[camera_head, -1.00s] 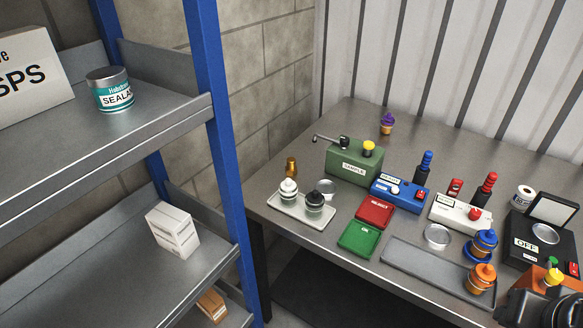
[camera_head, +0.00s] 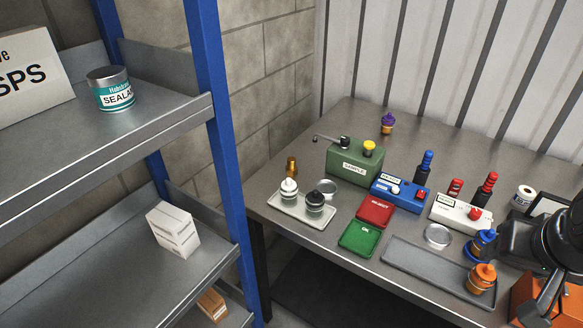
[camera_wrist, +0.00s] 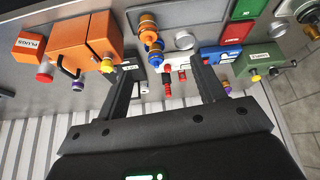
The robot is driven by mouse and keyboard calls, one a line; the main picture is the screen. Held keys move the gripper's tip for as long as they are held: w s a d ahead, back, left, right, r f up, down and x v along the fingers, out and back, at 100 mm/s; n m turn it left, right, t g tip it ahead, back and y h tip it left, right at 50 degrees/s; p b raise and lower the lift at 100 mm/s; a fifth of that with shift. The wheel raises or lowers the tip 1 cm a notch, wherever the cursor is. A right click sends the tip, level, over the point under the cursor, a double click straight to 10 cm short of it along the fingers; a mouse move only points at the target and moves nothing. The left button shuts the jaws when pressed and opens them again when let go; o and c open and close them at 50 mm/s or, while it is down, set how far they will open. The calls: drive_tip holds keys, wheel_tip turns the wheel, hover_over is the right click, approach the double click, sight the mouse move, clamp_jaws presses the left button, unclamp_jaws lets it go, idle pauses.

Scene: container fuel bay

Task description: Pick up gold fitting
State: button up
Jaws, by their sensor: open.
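The gold fitting (camera_head: 291,166) is a small brass-coloured piece standing on the metal bench at its left side, behind the pale tray (camera_head: 290,208). In the head view my dark arm hangs over the right end of the bench, far from the gold fitting, and the fingertips are not clear there.
White-topped and black-topped bottles stand on the pale tray close before the fitting. A green sample box (camera_head: 352,162) with a side handle stands to its right. Red (camera_head: 375,212) and green (camera_head: 359,238) trays, a blue device (camera_head: 400,190) and a grey tray (camera_head: 430,272) fill the bench middle.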

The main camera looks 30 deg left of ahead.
drive_tip(key=w+a+r+n, duration=0.2)
drive_tip(key=w+a+r, duration=0.1)
drive_tip(key=w+a, duration=0.75)
drive_tip(key=n+g+y, duration=0.3)
drive_tip(key=n, duration=0.4)
hover_over(292, 160)
drive_tip(key=s+d, duration=0.2)
drive_tip(key=s, duration=0.1)
wheel_tip(292, 160, down, 16)
drive_tip(key=x, duration=0.4)
drive_tip(key=shift+w+f, duration=0.35)
drive_tip(key=shift+t, duration=0.3)
drive_tip(key=shift+w+x, duration=0.15)
drive_tip(key=shift+x, duration=1.2)
drive_tip(key=shift+w+x, duration=0.15)
drive_tip(key=shift+x, duration=1.25)
drive_tip(key=shift+d+r, duration=0.1)
drive_tip(key=shift+d, duration=0.1)
drive_tip(key=shift+c, duration=0.2)
drive_tip(key=c, duration=1.1)
